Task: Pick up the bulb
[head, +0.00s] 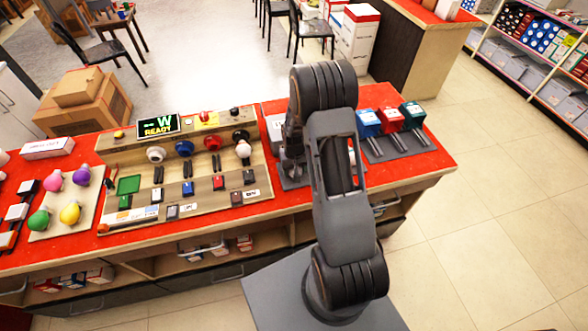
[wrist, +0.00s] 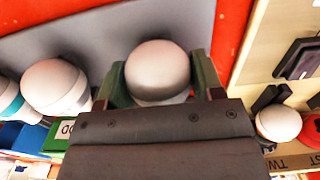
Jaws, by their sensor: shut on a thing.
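In the wrist view a round white bulb (wrist: 157,68) sits between the two dark green fingers of my gripper (wrist: 158,82). The fingers are shut on its sides. A grey panel lies behind it; I cannot tell whether the bulb is clear of that panel. Another white bulb (wrist: 55,86) is to its left, with part of a third at the left edge. A white bulb (wrist: 278,123) stands at the right on a wooden board. In the head view my arm hides the gripper and the held bulb. A white bulb (head: 243,149) shows on the wooden board left of my arm.
The red counter (head: 425,160) holds a wooden board (head: 205,205) with sockets, switches and a "READY" screen (head: 158,126). Pink, purple, green and yellow bulbs stand on a pale board (head: 55,228) at left. Blue, red and green boxes (head: 390,119) stand right of my arm. Floor at right is clear.

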